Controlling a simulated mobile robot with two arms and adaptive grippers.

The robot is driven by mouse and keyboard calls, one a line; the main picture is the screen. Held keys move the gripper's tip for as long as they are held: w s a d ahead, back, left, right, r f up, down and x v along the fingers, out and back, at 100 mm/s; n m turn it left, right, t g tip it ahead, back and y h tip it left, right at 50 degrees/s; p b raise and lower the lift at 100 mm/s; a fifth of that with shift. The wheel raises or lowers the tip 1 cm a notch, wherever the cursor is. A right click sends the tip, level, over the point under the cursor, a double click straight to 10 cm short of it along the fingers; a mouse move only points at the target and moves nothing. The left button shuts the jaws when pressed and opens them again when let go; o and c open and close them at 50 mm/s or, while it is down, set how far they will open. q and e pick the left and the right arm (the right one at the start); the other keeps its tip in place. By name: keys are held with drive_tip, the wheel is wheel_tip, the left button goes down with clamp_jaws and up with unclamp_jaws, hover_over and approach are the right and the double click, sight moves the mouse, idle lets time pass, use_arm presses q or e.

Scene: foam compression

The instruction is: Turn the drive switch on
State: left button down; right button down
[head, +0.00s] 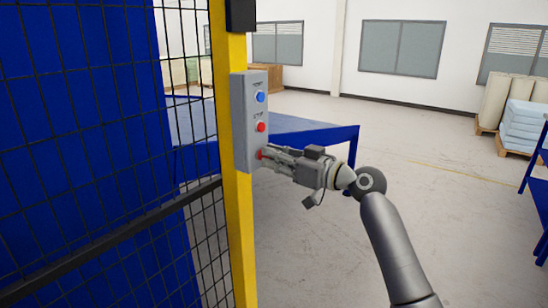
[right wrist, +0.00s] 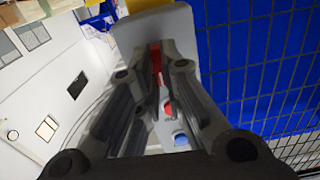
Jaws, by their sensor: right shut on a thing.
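A grey control box (head: 248,115) is fixed to a yellow post. It carries a blue button (head: 260,97), a red button (head: 261,127) below it, and a red switch (head: 260,154) near its lower end. My right gripper (head: 265,154) reaches in from the right and is shut on the red switch. In the right wrist view the switch (right wrist: 156,62) shows as a red strip between the fingertips, with the red button (right wrist: 168,108) and blue button (right wrist: 181,138) partly seen between the fingers. The fingers hide part of the switch, and its exact angle is hard to tell. My left gripper is out of view.
The yellow post (head: 232,200) and black mesh fence (head: 90,130) stand to the left of my gripper. A blue table (head: 300,125) is behind the box. Wrapped stacks on pallets (head: 522,125) stand at the far right. The floor to the right is open.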

drive_tip(key=shift+w+d+f+m+p, duration=0.1)
drive_tip(key=shift+m+p, duration=2.2)
drive_tip(key=shift+m, duration=2.05)
drive_tip(key=shift+w+d+m+p, duration=0.1)
drive_tip(key=shift+m+p, duration=2.15)
drive_tip(key=shift+m, duration=2.1)
drive_tip(key=c, duration=1.6)
unclamp_jaws()
drive_tip(key=shift+o, duration=0.2)
drive_tip(key=shift+s, duration=0.1)
drive_tip(key=v, duration=1.2)
